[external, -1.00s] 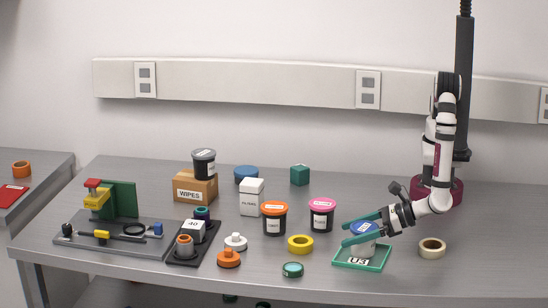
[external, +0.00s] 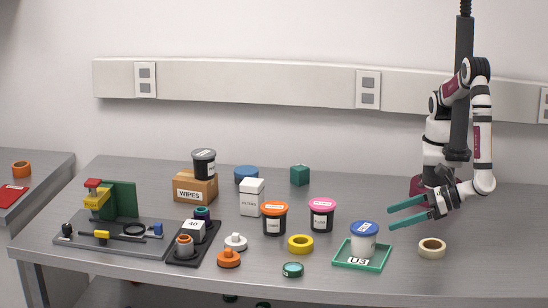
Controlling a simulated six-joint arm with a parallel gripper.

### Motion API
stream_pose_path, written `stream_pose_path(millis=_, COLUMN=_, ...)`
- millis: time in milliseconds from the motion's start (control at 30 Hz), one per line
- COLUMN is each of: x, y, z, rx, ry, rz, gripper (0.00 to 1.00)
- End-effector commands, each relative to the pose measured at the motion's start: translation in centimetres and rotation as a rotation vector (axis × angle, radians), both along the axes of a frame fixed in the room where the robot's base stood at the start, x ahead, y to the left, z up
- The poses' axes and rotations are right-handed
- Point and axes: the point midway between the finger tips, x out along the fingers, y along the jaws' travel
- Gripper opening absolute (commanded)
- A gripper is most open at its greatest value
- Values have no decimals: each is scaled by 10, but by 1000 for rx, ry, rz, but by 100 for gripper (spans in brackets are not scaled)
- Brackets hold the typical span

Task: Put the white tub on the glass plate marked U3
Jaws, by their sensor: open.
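The white tub (external: 363,242) has a blue lid with a label and stands upright on the plate marked U3 (external: 341,262). The plate shows as a green-rimmed square with its U3 label at the front edge. My gripper (external: 390,216) is open and empty, with its two green fingers pointing left. It is up and to the right of the tub in the picture, apart from it.
A cream tape roll (external: 432,248) lies right of the plate. A yellow ring (external: 301,244), a green cap (external: 292,270), a pink-lidded tub (external: 321,216) and an orange-lidded tub (external: 274,219) stand to its left. The table's front right is clear.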

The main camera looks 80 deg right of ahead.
Motion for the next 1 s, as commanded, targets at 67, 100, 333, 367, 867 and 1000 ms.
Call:
stream_pose_path(millis=67, x=0, y=0, z=1, rx=0, ry=1, rz=-2, gripper=100)
stream_pose_path(millis=100, x=3, y=-3, z=2, rx=8, ry=5, rz=-20, gripper=100)
stream_pose_path(millis=333, x=106, y=-142, z=64, rx=363, ry=126, rz=-828, gripper=100)
stream_pose_path(millis=367, x=113, y=-177, z=73, rx=452, ry=139, rz=-1011, gripper=100)
stream_pose_path(millis=867, x=8, y=-343, z=128, rx=-1393, ry=135, rz=2199, gripper=100)
stream_pose_path(millis=1000, x=8, y=-342, z=128, rx=-1384, ry=136, rz=2178, gripper=100)
